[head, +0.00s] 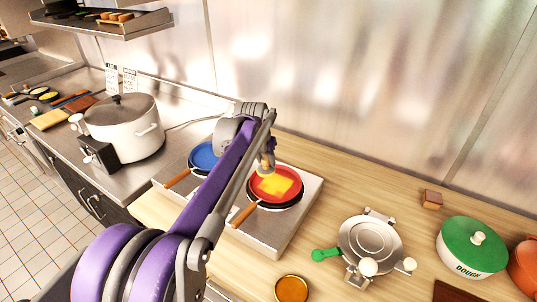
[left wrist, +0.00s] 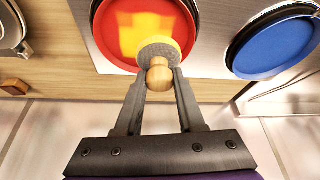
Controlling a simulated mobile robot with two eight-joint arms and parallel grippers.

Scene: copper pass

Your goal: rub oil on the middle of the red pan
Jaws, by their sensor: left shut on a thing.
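The red pan (head: 262,197) has a wooden handle and sits on a steel cooking surface, with a glossy yellow patch over its middle. The red pan (left wrist: 103,38) also shows in the left wrist view. My left gripper (head: 268,156) is over the pan. In the left wrist view the left gripper (left wrist: 160,78) is shut on the wooden knob of a round oil pad (left wrist: 160,49). The pad overlaps the yellow patch near the pan's edge in that view; I cannot tell whether it touches the pan. A dish of amber oil (head: 291,289) stands at the front of the counter. My right gripper is not in view.
A blue pan (head: 205,156) sits beside the red pan, to the left. A large white pot (head: 124,130) stands further left. A round metal press with a green handle (head: 370,243) and a green-lidded dough pot (head: 473,248) stand to the right. Wooden counter between them is clear.

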